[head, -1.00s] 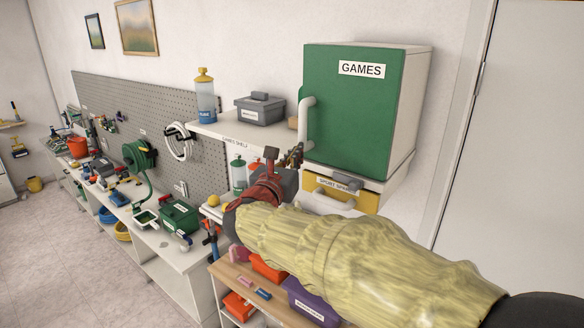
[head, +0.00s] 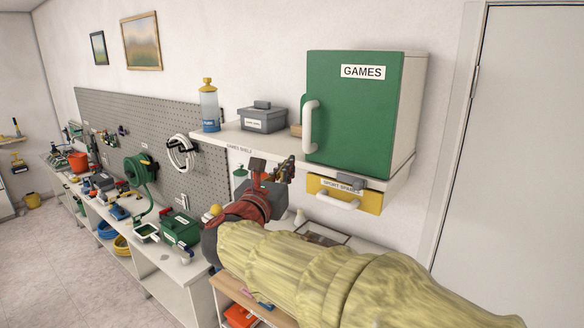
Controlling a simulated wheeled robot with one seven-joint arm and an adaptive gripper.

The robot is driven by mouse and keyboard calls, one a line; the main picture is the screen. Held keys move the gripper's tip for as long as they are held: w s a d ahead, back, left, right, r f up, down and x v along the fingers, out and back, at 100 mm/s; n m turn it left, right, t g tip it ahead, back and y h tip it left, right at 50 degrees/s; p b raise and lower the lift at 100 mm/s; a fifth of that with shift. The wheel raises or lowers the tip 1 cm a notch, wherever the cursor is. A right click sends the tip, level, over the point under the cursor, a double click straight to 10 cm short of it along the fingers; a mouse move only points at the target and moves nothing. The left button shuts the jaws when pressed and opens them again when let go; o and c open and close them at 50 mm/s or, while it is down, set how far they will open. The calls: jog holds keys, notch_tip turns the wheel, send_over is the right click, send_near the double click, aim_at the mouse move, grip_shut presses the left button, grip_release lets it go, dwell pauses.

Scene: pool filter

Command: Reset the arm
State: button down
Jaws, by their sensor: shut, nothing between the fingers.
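My arm (head: 300,268) wears a pale yellow sleeve and reaches in from the lower right. Its dark red wrist (head: 240,207) ends in my gripper (head: 285,168), which is shut and holds nothing. In the picture the gripper lies just below the front of the games shelf (head: 235,137) and left of the yellow sport spares drawer (head: 352,199). I cannot tell how far it is from either. The green GAMES cabinet (head: 352,110) above has its door shut. My arm hides part of the bench below.
A grey lidded box (head: 262,120) and a blue-based bottle (head: 209,108) stand on the shelf. A long bench with a green toolbox (head: 180,230) and hose reel (head: 140,170) runs left. A low wooden-topped unit (head: 250,300) is under my arm.

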jog(key=s+a+f+n+y, duration=0.25)
jog(key=a+n+y, duration=0.25)
jog(key=a+n, duration=0.3)
jog(key=s+a+f+n+y, duration=0.2)
jog(key=a+f+n+y, duration=0.15)
jog(key=a+n, duration=0.45)
jog(key=s+a+f+n+g+y+b, duration=0.2)
jog(key=s+a+f+n+g+y, duration=0.2)
jog(key=s+f+n+g+y, duration=0.65)
jog(key=s+d+f+n+g+h+b, duration=0.1)
jog(key=s+d+f+n+h+b, duration=0.25)
jog(key=s+d+f+n, duration=0.35)
jog(key=s+d+f+n+g+h+b, duration=0.1)
jog(key=s+d+f+n+h+b, duration=0.1)
jog(key=s+d+f+n+h, duration=0.45)
jog(key=s+d+f+h+b, duration=0.1)
jog(key=s+d+f+b, duration=0.1)
jog(key=d, duration=0.6)
jog(key=s+d+f+b, duration=0.3)
jog(key=d+f, duration=0.2)
jog(key=d, duration=0.3)
jog(key=s+d+f+h+b, duration=0.1)
jog(key=s+d+f+b, duration=0.1)
jog(key=d, duration=0.6)
notch_tip(320, 180, down, 2)
jog(key=shift+s+d+f+t+h, duration=0.25)
jog(key=shift+s+t+h, duration=0.1)
jog(key=shift+s, duration=0.3)
